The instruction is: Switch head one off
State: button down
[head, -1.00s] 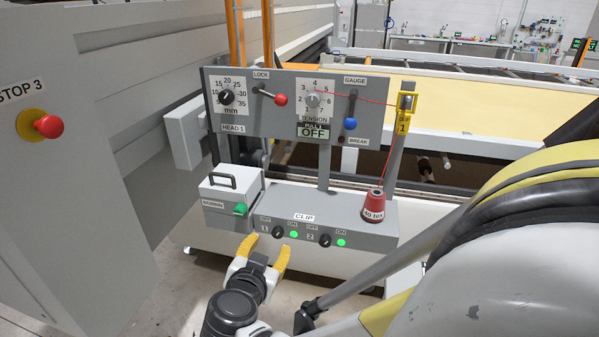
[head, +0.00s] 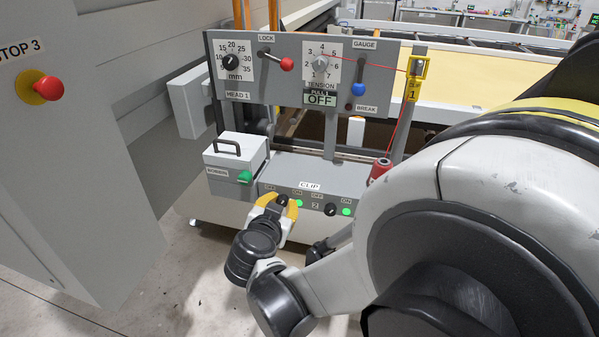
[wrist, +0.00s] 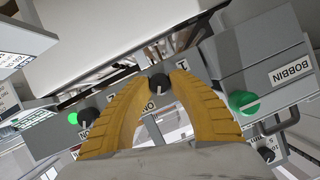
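The clip box (head: 262,188) carries two black rotary switches, numbered 1 and 2, each with OFF and ON marks. Switch 1 (head: 282,200) is at the left, with a lit green lamp (head: 299,203) beside it. Switch 2 (head: 330,209) is to its right, also with a lit green lamp (head: 346,211). My gripper (head: 279,205) is in front of switch 1 with its yellow fingers apart. In the wrist view the switch 1 knob (wrist: 158,82) sits between the fingertips (wrist: 160,80), close to both; I cannot tell whether they touch it. The left finger there hides part of the panel.
The bobbin box (head: 235,160) with a green knob stands close to the left. Above is the head 1 panel (head: 290,45) with dials and levers; its display reads OFF. A red thread cone (head: 380,168) is at the right, partly behind my arm. A red stop button (head: 48,88) is far left.

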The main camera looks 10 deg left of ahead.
jog(key=shift+n, duration=0.3)
jog(key=n+h+b, duration=0.1)
jog(key=n+h, duration=0.2)
jog(key=shift+a+n, duration=0.1)
jog(key=shift+n, duration=0.2)
jog(key=n+h+b, duration=0.2)
jog(key=n, duration=0.2)
jog(key=shift+h, duration=0.4)
dwell(0.5)
jog(key=c, duration=1.2)
grip_release()
jog(key=shift+o, duration=0.2)
